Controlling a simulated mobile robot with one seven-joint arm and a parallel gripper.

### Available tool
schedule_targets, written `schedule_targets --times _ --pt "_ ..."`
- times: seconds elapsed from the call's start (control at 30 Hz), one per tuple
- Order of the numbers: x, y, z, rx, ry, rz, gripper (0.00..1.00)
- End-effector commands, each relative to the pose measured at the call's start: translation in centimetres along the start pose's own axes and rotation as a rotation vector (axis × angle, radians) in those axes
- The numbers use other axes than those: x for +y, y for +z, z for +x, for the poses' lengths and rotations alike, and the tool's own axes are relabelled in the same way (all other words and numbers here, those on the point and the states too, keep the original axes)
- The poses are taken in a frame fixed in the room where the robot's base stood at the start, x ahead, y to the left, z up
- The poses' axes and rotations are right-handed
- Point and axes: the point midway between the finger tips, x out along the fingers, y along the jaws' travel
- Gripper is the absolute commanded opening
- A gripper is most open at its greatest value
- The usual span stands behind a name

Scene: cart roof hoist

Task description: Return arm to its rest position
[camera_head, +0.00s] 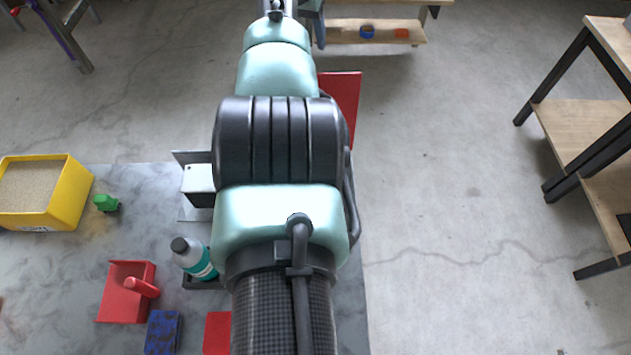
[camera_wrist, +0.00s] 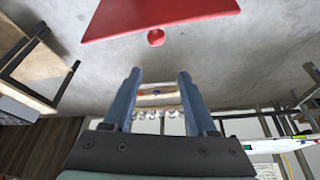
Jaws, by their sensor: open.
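My arm reaches straight out across the head view, over the grey table's right part and on past its far edge. My gripper (camera_wrist: 160,85) shows in the wrist view with its two blue fingers apart and nothing between them. A red panel with a small red knob (camera_wrist: 156,38) below it is at the top of the wrist view, apart from the fingers. A red panel (camera_head: 343,100) also shows beside my arm in the head view, partly hidden by it.
On the grey table (camera_head: 150,230) are a yellow bin (camera_head: 65,205), a green object (camera_head: 107,203), a bottle (camera_head: 195,258), a red tray (camera_head: 118,300) and a blue block (camera_head: 162,332). Wooden shelves (camera_head: 570,130) stand at right. The floor (camera_head: 450,200) between is clear.

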Motion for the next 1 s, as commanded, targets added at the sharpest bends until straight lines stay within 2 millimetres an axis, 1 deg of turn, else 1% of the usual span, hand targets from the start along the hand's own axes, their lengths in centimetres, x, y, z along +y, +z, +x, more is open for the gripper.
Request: schedule_targets --times 0.03,0.13,0.67,0.73,0.77,0.87,0.97,1.0 --pt "0.0 -0.4 -0.9 0.001 0.000 0.000 0.57" --pt "0.0 -0.6 -1.4 0.000 0.000 0.000 0.57" --pt "0.0 -0.5 -1.2 0.001 0.000 0.000 0.57" --pt "0.0 -0.8 -1.3 0.010 -0.004 0.001 0.57" --pt "0.0 -1.0 -1.4 0.022 -0.007 0.002 0.57" --pt "0.0 -2.6 -2.1 0.097 -0.032 0.006 0.57" --pt "0.1 -5.2 -3.7 0.229 -0.071 0.010 0.57" --pt "0.2 -6.2 -4.7 0.291 -0.087 0.010 0.57"
